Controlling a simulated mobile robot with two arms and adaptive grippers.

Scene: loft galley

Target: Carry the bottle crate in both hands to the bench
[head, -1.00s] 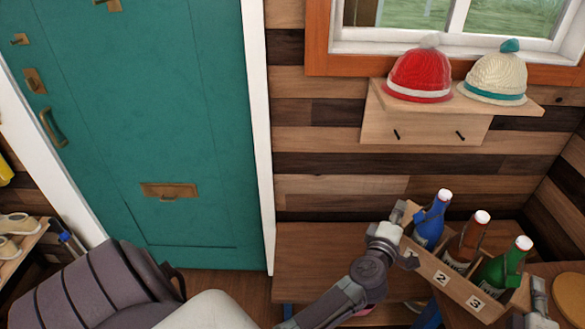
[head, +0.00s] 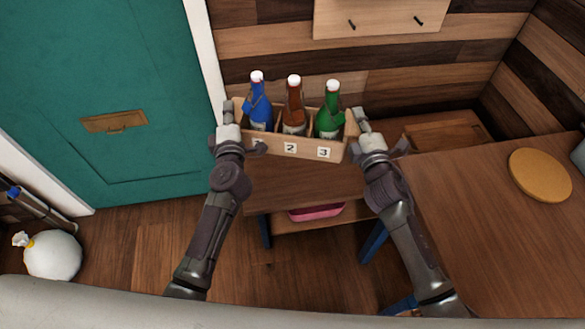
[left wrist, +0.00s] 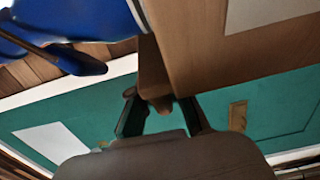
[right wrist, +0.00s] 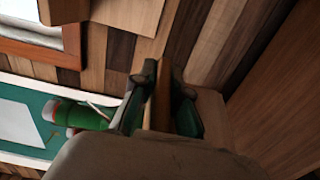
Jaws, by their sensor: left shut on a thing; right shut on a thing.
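The bottle crate (head: 268,147) is light wood, with number labels 2 and 3 on its front. It holds a blue bottle (head: 259,115), a brown bottle (head: 293,112) and a green bottle (head: 329,118), all upright in separate compartments. My left gripper (head: 228,112) is shut on its left end and my right gripper (head: 361,121) on its right end. The crate looks nearly level. It appears in front of and over the wooden bench (head: 290,187); whether it touches the bench I cannot tell. The left wrist view shows crate wood (left wrist: 152,75) between the fingers.
A wooden table (head: 480,240) with a round board (head: 541,174) stands at the right. A pink item (head: 316,211) lies on the bench's lower shelf. A teal door (head: 110,60) is at the left, with a white sack (head: 52,254) on the floor. Floor (head: 280,270) before the bench is open.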

